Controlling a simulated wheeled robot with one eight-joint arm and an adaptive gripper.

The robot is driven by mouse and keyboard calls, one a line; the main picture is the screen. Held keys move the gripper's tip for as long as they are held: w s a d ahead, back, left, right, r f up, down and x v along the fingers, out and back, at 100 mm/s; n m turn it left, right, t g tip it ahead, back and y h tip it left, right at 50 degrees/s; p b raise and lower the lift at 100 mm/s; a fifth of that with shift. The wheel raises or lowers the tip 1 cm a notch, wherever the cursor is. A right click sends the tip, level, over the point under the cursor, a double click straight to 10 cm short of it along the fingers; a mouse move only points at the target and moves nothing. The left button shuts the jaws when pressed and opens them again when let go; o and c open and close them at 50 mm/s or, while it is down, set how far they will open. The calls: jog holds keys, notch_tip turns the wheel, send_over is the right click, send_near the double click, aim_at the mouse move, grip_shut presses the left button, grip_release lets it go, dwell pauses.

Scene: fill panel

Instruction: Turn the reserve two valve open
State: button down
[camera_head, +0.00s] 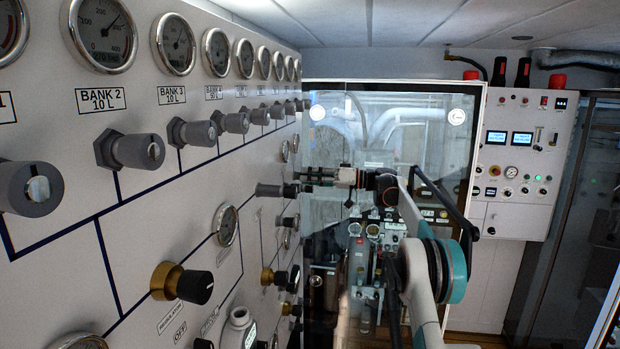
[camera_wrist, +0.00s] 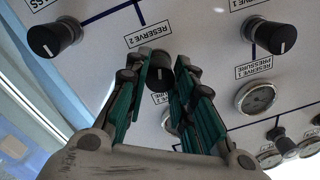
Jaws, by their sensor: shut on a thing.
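In the wrist view, the reserve two valve is a black round knob (camera_wrist: 160,72) with a white mark on its face, below the label RESERVE 2 (camera_wrist: 148,34). My gripper (camera_wrist: 162,70) has its green-padded fingers on either side of the knob and is shut on it. The fingers hide the knob's sides and part of the label below. In the head view, my gripper (camera_head: 308,178) reaches left to the far part of the panel, and the held knob is hard to make out there.
In the wrist view, another black knob (camera_wrist: 50,38) is at the left and the reserve 1 knob (camera_wrist: 275,36) is at the right. A gauge (camera_wrist: 256,97) sits right of my fingers. In the head view, the panel (camera_head: 80,245) carries several grey knobs and gauges.

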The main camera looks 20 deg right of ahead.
jog(key=shift+f, duration=0.1)
jog(key=c, duration=1.3)
grip_release()
jog(key=shift+c, duration=0.2)
jog(key=shift+d, duration=0.15)
jog(key=v, duration=1.1)
jog(key=shift+s+d, duration=0.25)
jog(key=shift+d, duration=0.05)
